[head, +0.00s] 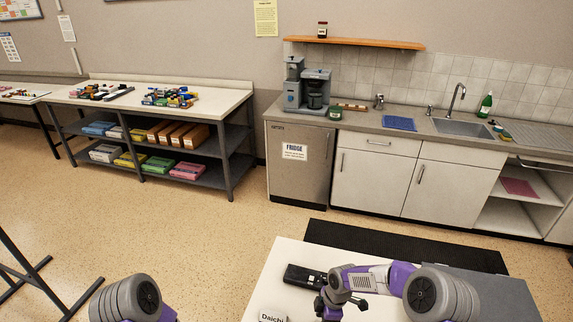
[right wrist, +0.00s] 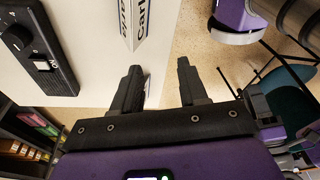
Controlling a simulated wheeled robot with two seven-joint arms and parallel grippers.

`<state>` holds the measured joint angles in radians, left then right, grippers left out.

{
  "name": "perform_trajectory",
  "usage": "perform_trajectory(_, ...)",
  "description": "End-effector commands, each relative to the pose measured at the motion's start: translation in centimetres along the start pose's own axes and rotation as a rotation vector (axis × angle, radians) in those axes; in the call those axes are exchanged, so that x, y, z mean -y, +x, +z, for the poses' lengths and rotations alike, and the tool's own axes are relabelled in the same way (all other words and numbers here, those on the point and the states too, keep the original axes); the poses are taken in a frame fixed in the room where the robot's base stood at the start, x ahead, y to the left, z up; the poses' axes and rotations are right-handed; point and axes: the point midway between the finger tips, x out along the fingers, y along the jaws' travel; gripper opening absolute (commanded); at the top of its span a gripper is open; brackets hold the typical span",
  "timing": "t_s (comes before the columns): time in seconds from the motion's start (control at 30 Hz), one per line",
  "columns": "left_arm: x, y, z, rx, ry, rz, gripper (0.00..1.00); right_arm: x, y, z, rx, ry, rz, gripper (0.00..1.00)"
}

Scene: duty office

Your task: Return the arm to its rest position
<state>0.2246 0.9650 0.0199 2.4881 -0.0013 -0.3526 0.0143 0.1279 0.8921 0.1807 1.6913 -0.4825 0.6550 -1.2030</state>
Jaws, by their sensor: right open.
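My right arm reaches over the white table (head: 262,290) at the bottom of the head view. Its gripper (head: 328,304) is above the table, near a black device (head: 303,276). In the right wrist view the two dark fingers of the right gripper (right wrist: 160,88) stand apart with nothing between them. The black device (right wrist: 36,45) lies to their left, and a white name sign (right wrist: 140,20) stands on the table beyond them. The sign (head: 272,318) is cut off by the bottom edge in the head view. Of my left arm only a link shows at lower left; its gripper is out of view.
A dark mat (head: 385,243) lies between the table and the kitchen counter (head: 420,124). The fridge (head: 298,165) is at the counter's left end. Open floor (head: 180,225) is at left. A chair (right wrist: 295,90) shows in the wrist view.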

Motion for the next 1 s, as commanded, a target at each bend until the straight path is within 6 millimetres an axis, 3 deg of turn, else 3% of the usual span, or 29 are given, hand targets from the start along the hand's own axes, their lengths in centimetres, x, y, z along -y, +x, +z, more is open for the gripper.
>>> perform_trajectory(0.03, 0.3, 0.8, 0.1, 0.002, 0.0, 0.0, 0.43, 1.4, 2.1, -0.1, -0.029, 0.085, -0.012, 0.43)
perform_trajectory(0.17, 0.8, 2.2, 0.1, 0.003, 0.0, 0.0, 0.43, 5.4, 6.8, -0.8, -0.11, 0.39, -0.038, 0.43)
perform_trajectory(0.3, 1.6, 4.3, -0.1, 0.003, 0.0, 0.0, 0.43, 11.4, 12.2, -1.0, -0.182, 0.881, -0.082, 0.43)
perform_trajectory(0.4, 2.1, 5.5, -0.1, 0.003, 0.0, 0.0, 0.43, 15.5, 14.8, -0.5, -0.198, 1.232, -0.103, 0.43)
perform_trajectory(0.5, 2.4, 6.4, -0.1, 0.003, 0.0, 0.0, 0.43, 18.7, 16.2, 0.3, -0.193, 1.512, -0.105, 0.43)
perform_trajectory(0.63, 2.6, 6.9, -0.2, 0.003, 0.0, 0.0, 0.43, 21.2, 16.9, 1.1, -0.181, 1.736, -0.094, 0.43)
perform_trajectory(1.0, 2.6, 6.9, -0.2, 0.002, 0.0, 0.0, 0.43, 21.9, 16.8, 1.4, -0.177, 1.818, -0.084, 0.43)
